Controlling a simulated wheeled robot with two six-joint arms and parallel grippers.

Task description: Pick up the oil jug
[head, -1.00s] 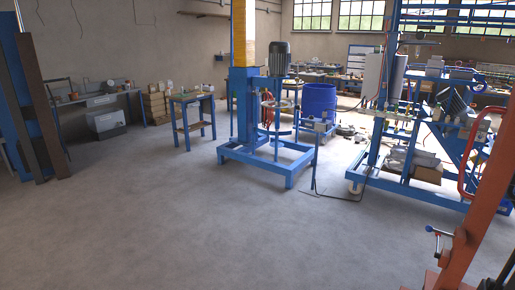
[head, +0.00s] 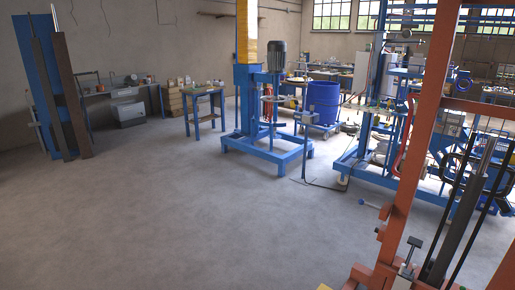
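I cannot make out an oil jug for certain. The blue disperser mixer (head: 268,95), with a grey motor on top, stands upright beyond the open floor. Neither my left nor my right gripper is in view.
An orange-red frame (head: 408,170) stands close at the right. A blue barrel (head: 323,103) is behind the mixer, and a blue wheeled rig (head: 372,176) is to its right. Dark and blue panels (head: 62,95) lean at left. The grey floor (head: 170,210) is clear in front.

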